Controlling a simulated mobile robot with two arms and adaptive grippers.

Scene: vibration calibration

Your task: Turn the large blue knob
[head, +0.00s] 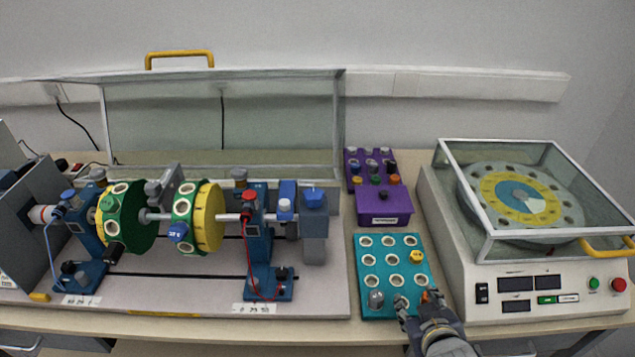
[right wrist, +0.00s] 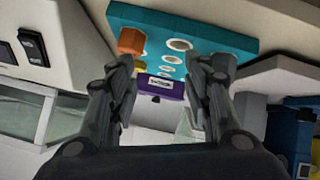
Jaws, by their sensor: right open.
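A large blue knob (head: 315,196) sits on top of a grey block at the right end of the shaft rig. A smaller blue knob (head: 178,232) is on the right-hand disc. My right gripper (head: 418,302) is at the near edge of the teal holed board (head: 390,273), to the right of and nearer than the large knob, well apart from it. In the right wrist view the right gripper (right wrist: 165,75) has its fingers apart with nothing between them; the teal board (right wrist: 215,38) lies beyond. My left gripper is out of view.
The rig (head: 325,285) with green and yellow discs stands at the left under a raised clear cover (head: 225,115). A purple box (head: 384,206) is behind the teal board. A white machine (head: 465,285) with a clear lid stands at the right.

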